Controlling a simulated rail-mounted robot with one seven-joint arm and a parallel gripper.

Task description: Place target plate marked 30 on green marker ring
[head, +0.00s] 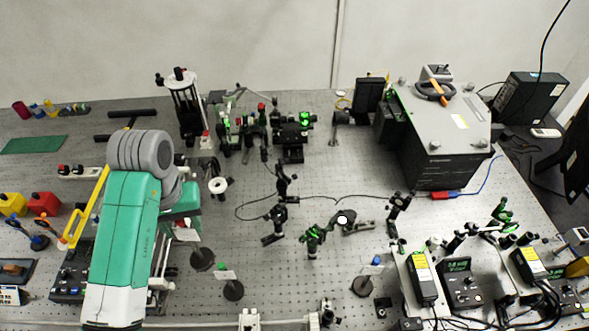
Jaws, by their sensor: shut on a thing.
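My green and grey arm reaches in from the lower left, and its wrist is bent downward. My gripper (181,218) is at the wrist's lower end, mostly hidden by the arm. It is shut on a white target plate (187,234) with a red top, on a post with a round dark base (203,260). Any number on it is too small to read. A third target plate (372,269) with a blue top stands further right. I cannot make out a green marker ring.
Optic mounts (312,238) stand mid-bench, with a cable (320,197) running behind. A large dark box (440,140) is at the back right. Control boxes (460,285) crowd the front right. Bare bench lies between the second and third plates.

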